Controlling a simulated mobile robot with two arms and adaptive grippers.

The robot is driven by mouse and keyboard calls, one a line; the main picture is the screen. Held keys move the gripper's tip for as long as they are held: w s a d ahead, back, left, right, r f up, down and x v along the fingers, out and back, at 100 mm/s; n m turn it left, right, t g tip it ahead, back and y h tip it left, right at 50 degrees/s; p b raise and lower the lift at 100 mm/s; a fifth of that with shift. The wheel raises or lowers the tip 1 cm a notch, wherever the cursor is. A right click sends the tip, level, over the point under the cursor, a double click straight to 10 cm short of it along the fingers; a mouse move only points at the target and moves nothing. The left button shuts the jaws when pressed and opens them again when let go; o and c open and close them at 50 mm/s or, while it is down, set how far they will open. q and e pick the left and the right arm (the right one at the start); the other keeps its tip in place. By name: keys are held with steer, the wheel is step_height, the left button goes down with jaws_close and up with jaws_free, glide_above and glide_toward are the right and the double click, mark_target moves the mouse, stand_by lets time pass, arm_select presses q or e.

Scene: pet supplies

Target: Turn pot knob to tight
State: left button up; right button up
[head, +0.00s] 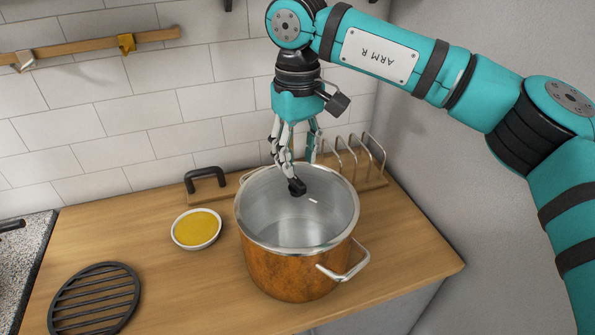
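A copper-coloured pot (290,270) with a steel rim and steel side handles stands on the wooden counter. Its top is open, and its grey inside shows. I cannot make out a knob on it. My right gripper (298,184) comes down from above, and its dark tip shows over the pot's opening near the back of the rim. I cannot tell whether its fingers are open or closed, or whether the dark bit at the tip is a finger pad or a held thing. A small white mark (313,200) shows just beside the tip. My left gripper is out of view.
A wooden rack (372,176) with metal loops stands behind the pot. A black handle (206,178) is near the tiled wall. A bowl of yellow stuff (197,229) and a black round trivet (94,300) are left of the pot. A grey wall bounds the right.

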mark_target(298, 180)
steer(key=shift+f+p, duration=0.35)
steer(key=shift+f, duration=2.05)
steer(key=shift+s, duration=0.1)
jaws_close()
